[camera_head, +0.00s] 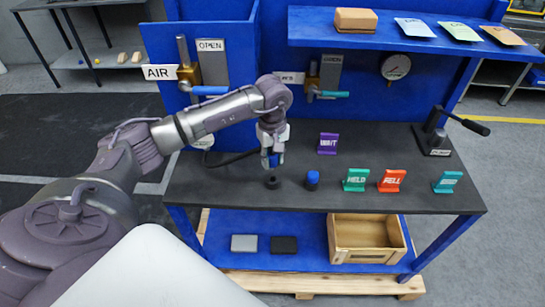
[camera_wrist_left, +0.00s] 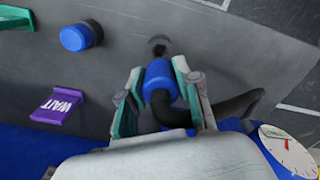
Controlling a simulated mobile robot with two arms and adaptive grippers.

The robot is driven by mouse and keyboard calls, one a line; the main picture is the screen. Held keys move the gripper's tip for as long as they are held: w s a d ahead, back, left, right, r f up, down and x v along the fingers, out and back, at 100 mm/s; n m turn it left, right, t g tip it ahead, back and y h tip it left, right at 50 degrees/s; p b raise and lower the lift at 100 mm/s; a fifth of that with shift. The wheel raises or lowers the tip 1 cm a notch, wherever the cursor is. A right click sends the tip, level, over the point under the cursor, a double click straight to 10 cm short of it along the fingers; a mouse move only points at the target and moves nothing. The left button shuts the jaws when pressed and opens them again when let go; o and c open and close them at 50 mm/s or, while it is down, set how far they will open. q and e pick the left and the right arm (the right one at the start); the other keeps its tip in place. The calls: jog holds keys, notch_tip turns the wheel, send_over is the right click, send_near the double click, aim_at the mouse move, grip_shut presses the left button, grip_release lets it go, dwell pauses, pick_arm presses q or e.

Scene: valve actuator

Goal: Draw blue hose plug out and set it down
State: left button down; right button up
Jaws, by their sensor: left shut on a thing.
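My left gripper (camera_head: 272,157) is shut on the blue hose plug, with a green-padded finger on each side of it. In the left wrist view the blue plug (camera_wrist_left: 158,76) sits between the fingertips, and its black hose (camera_wrist_left: 238,104) bends away to the right. A small dark round socket (camera_head: 272,182) stands on the bench top just below the gripper. It also shows in the left wrist view (camera_wrist_left: 158,46), and the plug looks apart from it by a small gap. My right gripper is not in view.
A blue-capped fitting (camera_head: 312,179) stands close to the right of the socket. A purple WAIT sign (camera_head: 328,143), a green HELD sign (camera_head: 355,180) and a red sign (camera_head: 392,181) stand on the dark bench top (camera_head: 235,195). A black lever (camera_head: 434,134) is at the right.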

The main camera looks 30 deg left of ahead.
aim_at(273, 166)
pick_arm(q)
notch_tip(273, 166, down, 3)
jog(key=shift+f+b, duration=0.15)
jog(key=shift+b, duration=1)
jog(key=shift+f, duration=0.1)
jog(key=shift+b, duration=0.75)
dwell(0.7)
jog(key=shift+f+b, duration=1.6)
jog(key=shift+f, duration=0.05)
jog(key=c, duration=0.7)
grip_release()
